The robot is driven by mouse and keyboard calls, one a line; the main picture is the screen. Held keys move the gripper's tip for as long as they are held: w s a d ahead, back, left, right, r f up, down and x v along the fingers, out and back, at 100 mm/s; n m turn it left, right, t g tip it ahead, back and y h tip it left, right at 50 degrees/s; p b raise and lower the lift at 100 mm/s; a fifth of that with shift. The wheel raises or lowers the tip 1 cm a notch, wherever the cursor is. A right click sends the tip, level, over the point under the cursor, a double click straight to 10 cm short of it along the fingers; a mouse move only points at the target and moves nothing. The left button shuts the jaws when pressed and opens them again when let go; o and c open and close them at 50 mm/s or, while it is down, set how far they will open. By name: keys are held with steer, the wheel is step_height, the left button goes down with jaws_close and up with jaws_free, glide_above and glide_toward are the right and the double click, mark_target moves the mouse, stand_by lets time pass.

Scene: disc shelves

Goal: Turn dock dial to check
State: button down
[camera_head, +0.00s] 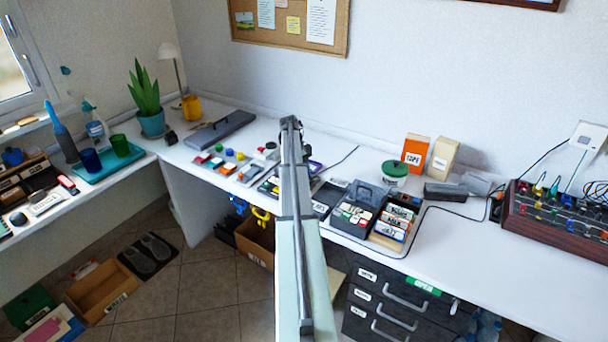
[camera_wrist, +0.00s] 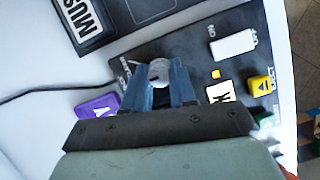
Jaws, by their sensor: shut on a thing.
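In the wrist view the dock dial (camera_wrist: 158,69) is a small pale grey round knob on a black dock panel (camera_wrist: 279,51). My gripper (camera_wrist: 161,76) has its two blue fingers on either side of the dial, closed on it. The fingers cover much of the dial and its surroundings, so I cannot read its marks or which setting it points to. In the head view my arm stretches over the desk and hides the dial and the fingers.
Beside the dial are a white switch (camera_wrist: 233,44) marked ON and OFF, a yellow eject button (camera_wrist: 262,85), and a purple piece (camera_wrist: 97,107). A black case (camera_wrist: 105,14) lies close by. In the head view a tray of cases (camera_head: 397,218) stands right of my arm.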

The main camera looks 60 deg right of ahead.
steer(key=shift+m, duration=0.3)
steer(key=c, duration=0.9)
jaws_free()
steer(key=v, duration=1.3)
steer(key=shift+w+d+r, duration=0.1)
steer(key=shift+d+r, duration=0.05)
steer(key=shift+r, duration=0.25)
